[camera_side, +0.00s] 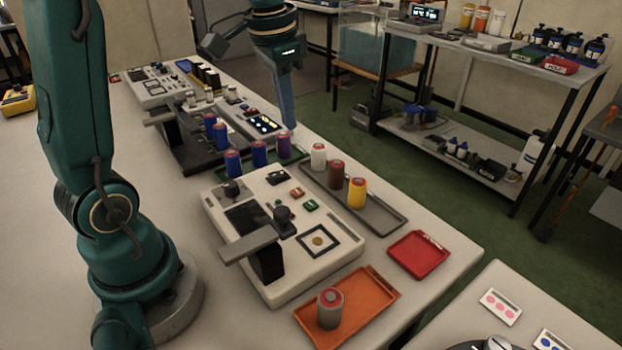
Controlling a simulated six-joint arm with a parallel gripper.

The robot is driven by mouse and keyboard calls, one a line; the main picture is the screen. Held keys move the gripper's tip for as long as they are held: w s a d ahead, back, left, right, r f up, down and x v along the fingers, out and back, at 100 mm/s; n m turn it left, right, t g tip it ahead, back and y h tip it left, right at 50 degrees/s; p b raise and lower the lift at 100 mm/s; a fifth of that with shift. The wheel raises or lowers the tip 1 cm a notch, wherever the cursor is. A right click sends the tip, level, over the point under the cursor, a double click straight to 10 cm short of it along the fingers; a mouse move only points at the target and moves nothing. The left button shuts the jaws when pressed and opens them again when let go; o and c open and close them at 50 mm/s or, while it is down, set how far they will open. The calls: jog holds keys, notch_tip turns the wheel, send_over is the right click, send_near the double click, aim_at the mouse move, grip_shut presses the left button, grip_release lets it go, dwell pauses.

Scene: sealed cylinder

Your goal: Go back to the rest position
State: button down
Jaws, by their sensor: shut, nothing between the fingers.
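My gripper (290,122) points down over the far part of the bench, its narrow fingers together and nothing visible between them. Its tip appears just above and behind a purple cylinder (283,148); I cannot tell the exact gap. White (318,158), brown (336,175) and yellow (357,194) cylinders stand upright in a row on a grey tray (387,222). A grey cylinder with a red top (329,312) stands upright on the orange tray (370,290) at the front.
A white device (335,263) with a lever and buttons fills the bench middle. A dark device (185,158) and another white panel (150,90) stand farther back. An empty red tray (418,255) lies at the right edge.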

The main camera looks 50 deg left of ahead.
jog(key=s+d+f+n+t, duration=0.1)
jog(key=s+d+f+t, duration=0.1)
jog(key=s+d, duration=0.7)
jog(key=s+t, duration=0.1)
jog(key=s, duration=0.2)
jog(key=shift+s+f+t+h, duration=0.15)
jog(key=shift+s+t+h, duration=0.05)
jog(key=shift+t+h, duration=0.1)
